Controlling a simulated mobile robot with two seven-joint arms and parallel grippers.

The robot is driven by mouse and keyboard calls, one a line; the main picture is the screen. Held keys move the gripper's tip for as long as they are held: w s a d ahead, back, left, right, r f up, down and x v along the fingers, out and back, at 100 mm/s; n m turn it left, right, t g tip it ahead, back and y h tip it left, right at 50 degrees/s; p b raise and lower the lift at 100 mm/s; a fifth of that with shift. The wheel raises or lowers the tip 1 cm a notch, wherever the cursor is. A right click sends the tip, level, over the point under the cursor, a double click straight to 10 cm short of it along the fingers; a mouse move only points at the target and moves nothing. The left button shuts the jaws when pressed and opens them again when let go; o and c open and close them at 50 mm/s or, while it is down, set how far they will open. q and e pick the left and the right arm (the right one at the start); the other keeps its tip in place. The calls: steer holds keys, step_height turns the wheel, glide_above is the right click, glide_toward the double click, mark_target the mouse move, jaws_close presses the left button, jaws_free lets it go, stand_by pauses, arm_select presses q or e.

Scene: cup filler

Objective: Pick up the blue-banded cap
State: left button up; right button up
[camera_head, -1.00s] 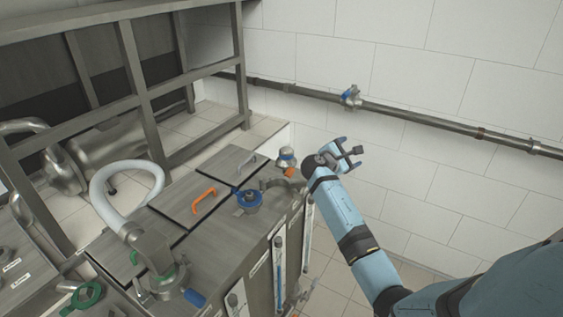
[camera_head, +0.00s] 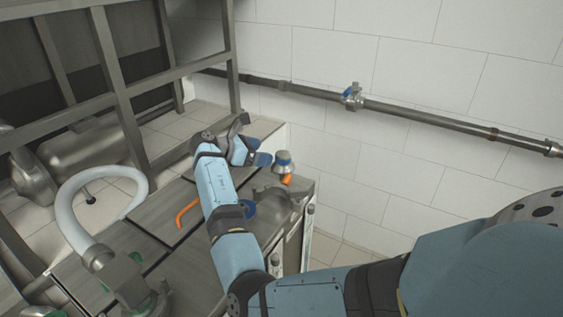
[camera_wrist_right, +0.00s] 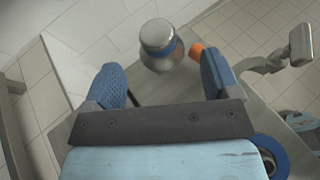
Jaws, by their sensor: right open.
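The blue-banded cap (camera_head: 283,162) is a small rounded grey metal piece with a blue band, near the back right corner of the steel cabinet top. In the right wrist view the cap (camera_wrist_right: 158,38) appears beyond the fingertips, roughly centred between them. My right gripper (camera_head: 256,152) is open and empty, just left of the cap in the head view. Its two blue finger pads (camera_wrist_right: 162,82) show apart in the right wrist view, with nothing between them. My left gripper is out of view.
An orange piece (camera_head: 287,179) sits close beside the cap. A blue ring fitting (camera_head: 250,209) is partly hidden behind my right arm. An orange handle (camera_head: 183,213) and a white hose (camera_head: 75,190) lie left. A wall pipe (camera_head: 420,114) runs behind.

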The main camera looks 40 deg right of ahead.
mark_target(281, 153)
steer(key=x, duration=0.3)
steer(key=shift+d+f, duration=0.1)
steer(key=shift+d, duration=0.1)
steer(key=shift+w+x, duration=0.15)
steer(key=shift+x, duration=1.2)
steer(key=shift+w+x, duration=0.1)
steer(key=shift+x, duration=1.3)
steer(key=c, duration=1.2)
